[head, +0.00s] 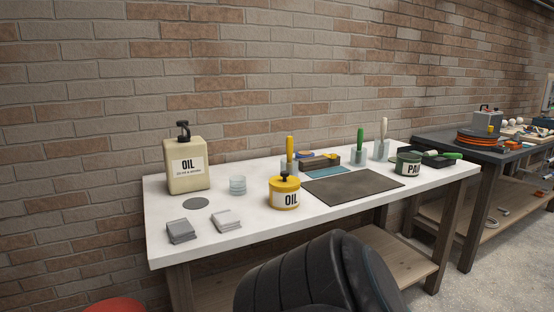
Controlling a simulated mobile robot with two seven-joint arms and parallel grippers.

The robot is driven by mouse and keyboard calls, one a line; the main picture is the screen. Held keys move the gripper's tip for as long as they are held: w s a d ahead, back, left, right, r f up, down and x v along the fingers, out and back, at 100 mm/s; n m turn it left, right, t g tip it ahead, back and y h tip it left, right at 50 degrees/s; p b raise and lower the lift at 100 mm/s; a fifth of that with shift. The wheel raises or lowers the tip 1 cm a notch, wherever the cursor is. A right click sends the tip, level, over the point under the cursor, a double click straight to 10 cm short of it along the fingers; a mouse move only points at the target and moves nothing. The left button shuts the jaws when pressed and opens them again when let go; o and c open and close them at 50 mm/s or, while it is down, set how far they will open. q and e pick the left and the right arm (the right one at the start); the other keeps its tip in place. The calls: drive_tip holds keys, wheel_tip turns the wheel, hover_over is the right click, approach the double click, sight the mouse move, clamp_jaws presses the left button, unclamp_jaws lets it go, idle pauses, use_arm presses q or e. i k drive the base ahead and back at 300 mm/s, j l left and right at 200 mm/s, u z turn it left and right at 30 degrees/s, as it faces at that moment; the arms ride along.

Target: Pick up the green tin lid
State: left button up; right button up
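A dark green tin (408,166) with a pale label reading "PA…" stands upright near the right end of the white table. Its dark green lid (409,154) appears to sit on its top, but at this size I cannot tell how firmly it is seated. Neither of my grippers is in view.
The white tabletop (330,217) also holds a yellow oil tin (284,194), a cream oil can (187,165), a dark mat (354,187) left of the green tin, and brush-like tools in cups. A black tray (440,160) with a green-handled tool lies close to the green tin's right.

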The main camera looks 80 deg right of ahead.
sight(407, 164)
drive_tip(key=z, duration=3.5)
drive_tip(key=i+j, duration=0.25)
drive_tip(key=i+j+z, duration=0.15)
drive_tip(key=j, duration=0.25)
drive_tip(key=i+j, duration=0.3)
drive_tip(key=i+j+z, duration=0.15)
drive_tip(key=j, duration=0.25)
drive_tip(key=i+l+u, duration=0.1)
drive_tip(key=i+l, duration=0.2)
drive_tip(key=i+l+u, duration=0.1)
drive_tip(key=i+l, duration=0.15)
drive_tip(key=l, duration=0.2)
drive_tip(key=i+l+u, duration=0.1)
drive_tip(key=i+l, duration=0.2)
drive_tip(key=l, duration=0.1)
